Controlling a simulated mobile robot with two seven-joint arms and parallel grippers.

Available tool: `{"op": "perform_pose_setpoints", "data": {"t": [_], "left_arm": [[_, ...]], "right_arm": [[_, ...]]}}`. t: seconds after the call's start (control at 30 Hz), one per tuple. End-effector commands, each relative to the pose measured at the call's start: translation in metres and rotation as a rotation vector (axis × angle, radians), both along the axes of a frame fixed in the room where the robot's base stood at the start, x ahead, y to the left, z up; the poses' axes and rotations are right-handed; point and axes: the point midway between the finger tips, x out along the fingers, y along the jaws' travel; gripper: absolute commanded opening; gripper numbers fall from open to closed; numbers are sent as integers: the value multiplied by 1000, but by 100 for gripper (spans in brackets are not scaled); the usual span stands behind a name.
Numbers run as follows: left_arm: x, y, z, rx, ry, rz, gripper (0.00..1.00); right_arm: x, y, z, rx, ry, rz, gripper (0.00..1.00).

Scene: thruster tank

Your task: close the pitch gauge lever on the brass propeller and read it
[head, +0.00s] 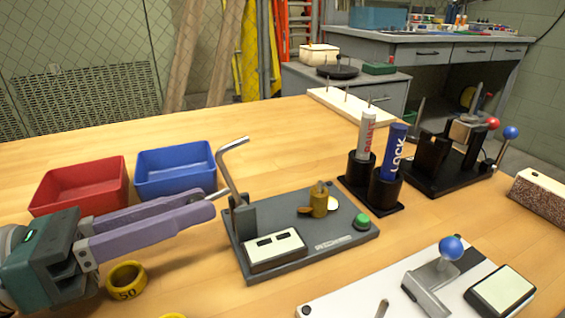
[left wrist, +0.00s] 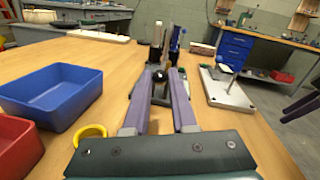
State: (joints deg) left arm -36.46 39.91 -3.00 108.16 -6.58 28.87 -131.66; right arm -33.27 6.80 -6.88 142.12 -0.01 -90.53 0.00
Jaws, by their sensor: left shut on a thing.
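The pitch gauge is a dark grey base plate (head: 340,238) with a display box (head: 273,250) and a green button (head: 361,221). The brass propeller (head: 320,203) sits on the plate. A bent silver arm (head: 229,170) stands raised at the plate's left post, clear of the propeller. My left gripper (head: 212,202) reaches in from the left with purple fingers. It is shut on the lever's short handle (head: 222,192), left of the post. In the left wrist view a dark knob (left wrist: 158,76) shows between the fingers. The display reading is not legible.
Red (head: 78,187) and blue (head: 175,170) bins stand behind my left gripper. A yellow ring (head: 127,279) lies near it. Black holders with a red-labelled tube (head: 366,135) and a blue bottle (head: 394,152) stand right of the gauge. A blue-knobbed lever (head: 438,270) stands on a white board in front.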

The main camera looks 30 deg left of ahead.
Motion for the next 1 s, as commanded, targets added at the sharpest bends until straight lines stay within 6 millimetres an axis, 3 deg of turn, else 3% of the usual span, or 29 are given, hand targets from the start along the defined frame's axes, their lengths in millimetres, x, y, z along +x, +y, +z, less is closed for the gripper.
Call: {"op": "perform_pose_setpoints", "data": {"t": [0.13, 1.0], "left_arm": [[0, 0, 0, -1, 0, -1, 0], [0, 0, 1, -1, -2, -1, 0]], "right_arm": [[0, 0, 0, 1, 0, -1, 61], [0, 0, 0, 0, 0, 0, 61]]}}
